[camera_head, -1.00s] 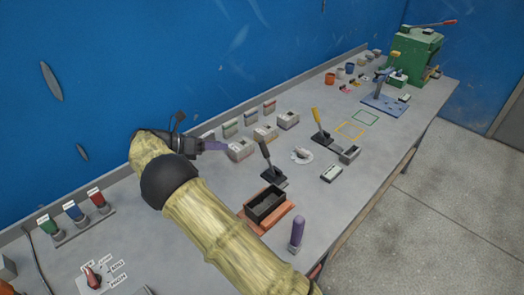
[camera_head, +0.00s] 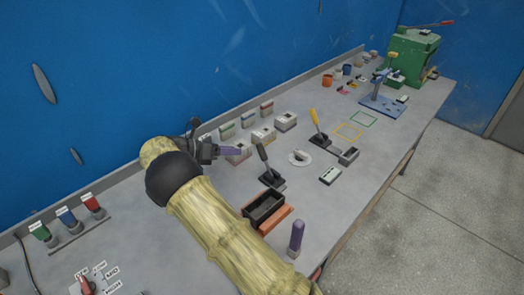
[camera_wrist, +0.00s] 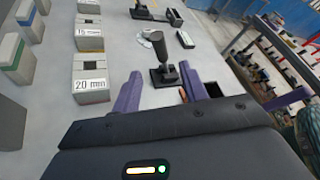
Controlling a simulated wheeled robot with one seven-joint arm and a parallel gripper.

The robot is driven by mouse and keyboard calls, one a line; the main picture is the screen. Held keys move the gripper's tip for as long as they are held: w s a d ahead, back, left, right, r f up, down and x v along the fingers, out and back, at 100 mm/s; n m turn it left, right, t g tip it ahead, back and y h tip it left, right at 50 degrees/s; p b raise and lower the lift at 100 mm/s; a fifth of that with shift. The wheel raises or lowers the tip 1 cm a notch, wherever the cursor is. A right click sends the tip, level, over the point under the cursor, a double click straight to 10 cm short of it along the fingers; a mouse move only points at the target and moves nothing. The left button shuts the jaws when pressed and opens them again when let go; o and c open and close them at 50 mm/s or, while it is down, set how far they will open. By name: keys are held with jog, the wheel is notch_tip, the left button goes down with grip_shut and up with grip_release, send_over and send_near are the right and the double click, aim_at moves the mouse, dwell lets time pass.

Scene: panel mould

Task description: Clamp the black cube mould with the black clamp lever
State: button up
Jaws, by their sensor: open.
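The black clamp lever (camera_head: 263,157) stands upright, tilted slightly left, on its black base (camera_head: 271,180) on the grey bench. The black cube mould (camera_head: 265,209) sits on an orange-brown tray (camera_head: 284,219) just in front of the lever base. My gripper (camera_head: 236,151) has purple fingers and is to the left of the lever, apart from it. In the wrist view my gripper (camera_wrist: 158,95) is open and empty, with the black lever (camera_wrist: 185,40) and its base (camera_wrist: 168,76) ahead between the fingers. The mould is mostly hidden there behind the right finger.
Labelled grey blocks (camera_head: 262,136) stand behind the lever. A yellow-handled lever (camera_head: 313,118) and a grey mould (camera_head: 348,156) are further right. A purple-topped post (camera_head: 296,236) stands at the bench's front edge. A green machine (camera_head: 412,55) is at the far end.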

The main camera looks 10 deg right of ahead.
aim_at(262, 151)
jog(key=p+x, duration=0.1)
jog(key=x, duration=1.1)
jog(key=shift+a, duration=0.1)
grip_shut()
